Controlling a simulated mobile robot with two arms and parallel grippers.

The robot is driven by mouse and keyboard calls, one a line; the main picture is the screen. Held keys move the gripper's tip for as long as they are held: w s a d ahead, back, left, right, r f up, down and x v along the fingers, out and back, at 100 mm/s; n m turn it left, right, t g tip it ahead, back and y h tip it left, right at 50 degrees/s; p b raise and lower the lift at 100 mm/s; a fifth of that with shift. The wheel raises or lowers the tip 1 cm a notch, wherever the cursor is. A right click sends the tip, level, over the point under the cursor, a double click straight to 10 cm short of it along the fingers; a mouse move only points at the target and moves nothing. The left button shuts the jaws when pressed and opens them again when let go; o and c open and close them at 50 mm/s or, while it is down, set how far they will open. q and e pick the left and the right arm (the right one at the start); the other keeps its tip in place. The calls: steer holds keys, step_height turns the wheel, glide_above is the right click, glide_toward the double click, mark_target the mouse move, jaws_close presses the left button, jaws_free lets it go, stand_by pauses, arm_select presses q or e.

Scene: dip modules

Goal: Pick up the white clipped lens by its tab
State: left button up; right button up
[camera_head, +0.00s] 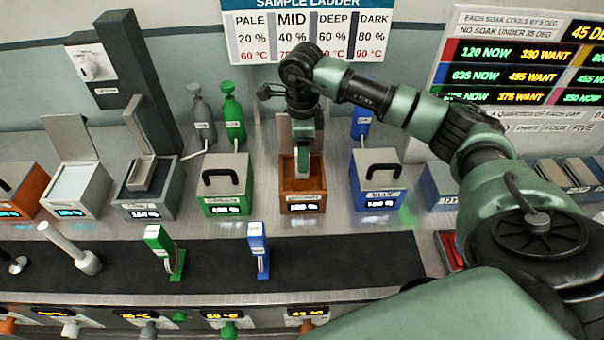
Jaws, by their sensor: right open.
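My right arm comes in from the right, and its gripper (302,168) points down at the brown open module (303,203) in the middle of the bench. The fingertips are small and partly hidden by the arm and the module's walls. I see nothing clearly held. I cannot make out the white clipped lens or its tab for certain; it may be hidden in the module or behind the gripper. A green clipped piece (163,250) and a blue clipped piece (258,250) stand upright on the dark mat (330,265). My left gripper is not in view.
A green-fronted module (225,183) and a blue-fronted module (377,181) with black handles flank the brown one closely. Open-lidded grey (146,190) and white (78,187) modules stand left. A pale rod (70,247) leans on the mat. The mat's right half is clear.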

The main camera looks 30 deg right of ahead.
steer(key=shift+f, duration=0.1)
jaws_close()
stand_by(0.3)
